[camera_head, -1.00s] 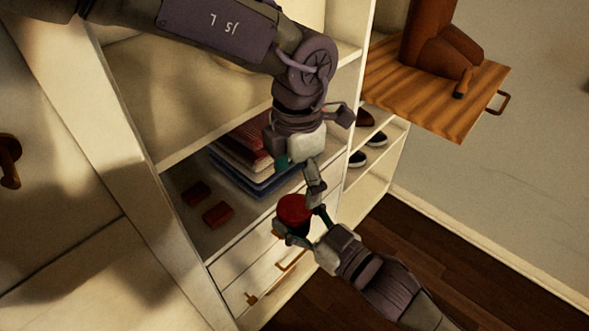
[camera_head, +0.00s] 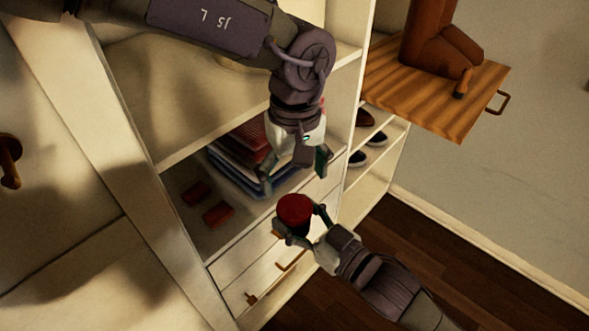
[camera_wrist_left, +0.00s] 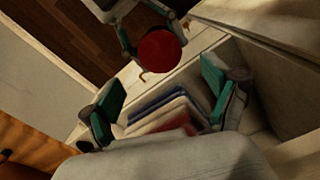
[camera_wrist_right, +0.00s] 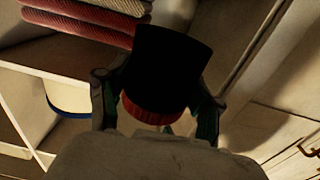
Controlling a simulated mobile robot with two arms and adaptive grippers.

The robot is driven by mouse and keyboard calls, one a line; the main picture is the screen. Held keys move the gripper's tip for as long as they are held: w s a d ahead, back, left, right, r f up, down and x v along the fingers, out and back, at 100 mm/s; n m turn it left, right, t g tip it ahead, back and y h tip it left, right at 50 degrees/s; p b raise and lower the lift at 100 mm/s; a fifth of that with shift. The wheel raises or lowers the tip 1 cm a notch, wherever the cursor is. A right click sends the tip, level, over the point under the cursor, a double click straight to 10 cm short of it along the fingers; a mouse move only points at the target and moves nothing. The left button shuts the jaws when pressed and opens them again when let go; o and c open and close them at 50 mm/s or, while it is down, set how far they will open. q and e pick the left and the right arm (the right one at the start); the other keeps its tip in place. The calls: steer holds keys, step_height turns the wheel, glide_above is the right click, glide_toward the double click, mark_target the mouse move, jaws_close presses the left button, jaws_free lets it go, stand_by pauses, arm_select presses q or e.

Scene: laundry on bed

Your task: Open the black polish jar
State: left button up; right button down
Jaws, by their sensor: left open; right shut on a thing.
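The polish jar has a red lid (camera_head: 294,208) and a black body (camera_wrist_right: 168,68). My right gripper (camera_head: 305,228) is shut on the jar and holds it in the air in front of the drawers. In the right wrist view the black body sits between the fingers, with the red lid edge nearest the palm. In the left wrist view the round red lid (camera_wrist_left: 159,53) faces the camera. My left gripper (camera_head: 295,172) is open and empty, above the jar and apart from it. Its spread green-padded fingers (camera_wrist_left: 163,95) show in the left wrist view with nothing between them.
Drawers with handles (camera_head: 291,261) are just behind the jar. Shoes (camera_head: 368,148) sit on side shelves. A wooden board (camera_head: 425,100) bears a brown boot-like thing at upper right. Dark floor is clear at lower right.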

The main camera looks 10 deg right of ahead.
mark_target(294, 207)
arm_select(q)
step_height(294, 207, down, 7)
steer(key=shift+f, duration=0.1)
stand_by(0.3)
steer(key=c, duration=1.2)
steer(key=n, duration=0.4)
stand_by(0.3)
steer(key=o, duration=1.3)
